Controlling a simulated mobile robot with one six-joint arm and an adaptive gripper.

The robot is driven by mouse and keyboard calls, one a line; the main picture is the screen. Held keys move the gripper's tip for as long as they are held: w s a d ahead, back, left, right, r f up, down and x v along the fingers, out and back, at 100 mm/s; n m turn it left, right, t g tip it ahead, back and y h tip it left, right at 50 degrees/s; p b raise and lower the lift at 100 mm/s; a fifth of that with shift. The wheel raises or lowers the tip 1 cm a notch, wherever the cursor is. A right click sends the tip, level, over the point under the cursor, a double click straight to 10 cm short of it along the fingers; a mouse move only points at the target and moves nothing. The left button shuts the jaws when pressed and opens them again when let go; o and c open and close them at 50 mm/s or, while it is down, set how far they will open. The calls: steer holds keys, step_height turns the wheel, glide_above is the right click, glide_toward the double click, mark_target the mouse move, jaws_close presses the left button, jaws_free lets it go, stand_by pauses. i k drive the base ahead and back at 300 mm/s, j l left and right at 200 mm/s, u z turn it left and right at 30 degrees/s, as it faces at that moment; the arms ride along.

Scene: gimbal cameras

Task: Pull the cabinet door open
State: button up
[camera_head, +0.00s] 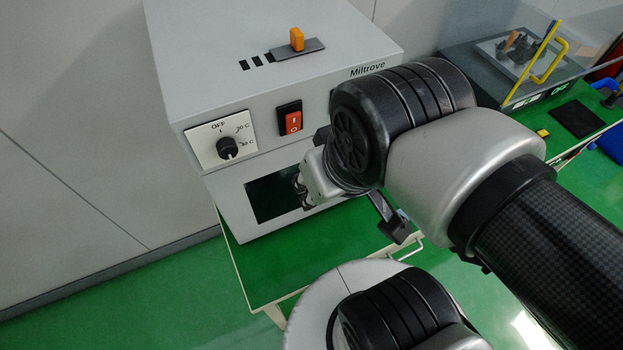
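The cabinet (240,105) is a light grey box marked "Miltrove", standing on a green-topped table. Its door (232,203) is on the lower front and has a dark window (268,197). The door looks closed, but my arm hides its right part. My gripper (303,190) is in front of the window's right side, mostly hidden behind my wrist. I cannot tell whether its fingers touch the door or are open. A dark, angled piece (390,218) shows below my wrist; I cannot tell whether it is a door handle or part of my gripper.
The cabinet front has a dial (227,147) and a red switch (290,119). An orange slider knob (296,39) is on top. The green table (300,262) has bare room before the cabinet. A clear-covered device (520,60) with a yellow handle stands at the back right.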

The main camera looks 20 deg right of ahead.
mark_target(256, 197)
steer(key=z, duration=0.95)
steer(key=k+j+z, duration=0.15)
steer(key=z, duration=0.25)
steer(key=k+z, duration=0.4)
steer(key=i+j, duration=0.05)
steer(key=i, duration=0.05)
